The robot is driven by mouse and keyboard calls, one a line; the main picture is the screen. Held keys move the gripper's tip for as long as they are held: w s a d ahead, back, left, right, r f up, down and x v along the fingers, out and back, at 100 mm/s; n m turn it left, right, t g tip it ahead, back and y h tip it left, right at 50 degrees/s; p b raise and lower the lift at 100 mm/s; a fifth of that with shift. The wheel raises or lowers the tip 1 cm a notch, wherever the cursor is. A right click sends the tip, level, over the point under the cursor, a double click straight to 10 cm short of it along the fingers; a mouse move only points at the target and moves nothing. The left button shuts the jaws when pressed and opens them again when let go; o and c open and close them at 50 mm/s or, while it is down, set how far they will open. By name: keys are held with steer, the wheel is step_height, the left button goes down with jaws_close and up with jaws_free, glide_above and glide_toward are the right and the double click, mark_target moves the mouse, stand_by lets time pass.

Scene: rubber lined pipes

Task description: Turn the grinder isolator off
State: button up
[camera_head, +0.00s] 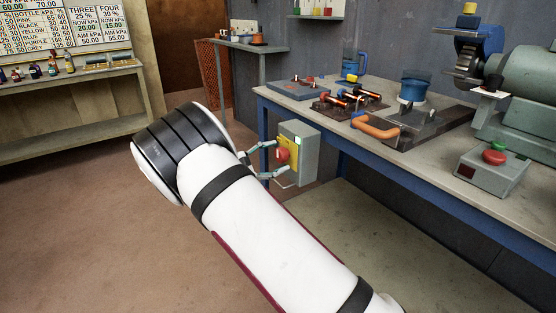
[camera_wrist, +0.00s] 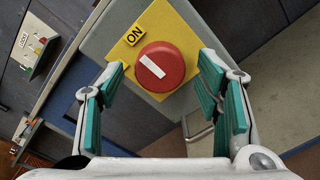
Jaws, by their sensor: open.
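The grinder isolator is a grey box (camera_head: 302,152) on the blue front edge of the workbench. Its red round knob (camera_wrist: 160,67) with a white bar sits on a yellow plate (camera_wrist: 187,27) in the wrist view. The white bar lies tilted, and its upper-left end points toward the "ON" label (camera_wrist: 133,36). The red knob also shows in the head view (camera_head: 283,155). My gripper (camera_wrist: 166,92) is open, with its teal finger pads to the left and right of the knob. I see no clear contact with it. Part of the knob's surroundings is hidden by my fingers.
The workbench (camera_head: 270,94) carries a grinder machine (camera_head: 525,95), a control box with red and green buttons (camera_head: 492,172), an orange handle (camera_head: 375,127) and copper-coloured rollers. The floor (camera_head: 80,220) left of my arm is clear.

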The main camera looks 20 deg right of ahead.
steer(key=shift+x, duration=0.85)
steer(key=shift+c, duration=0.4)
steer(key=c, duration=1.1)
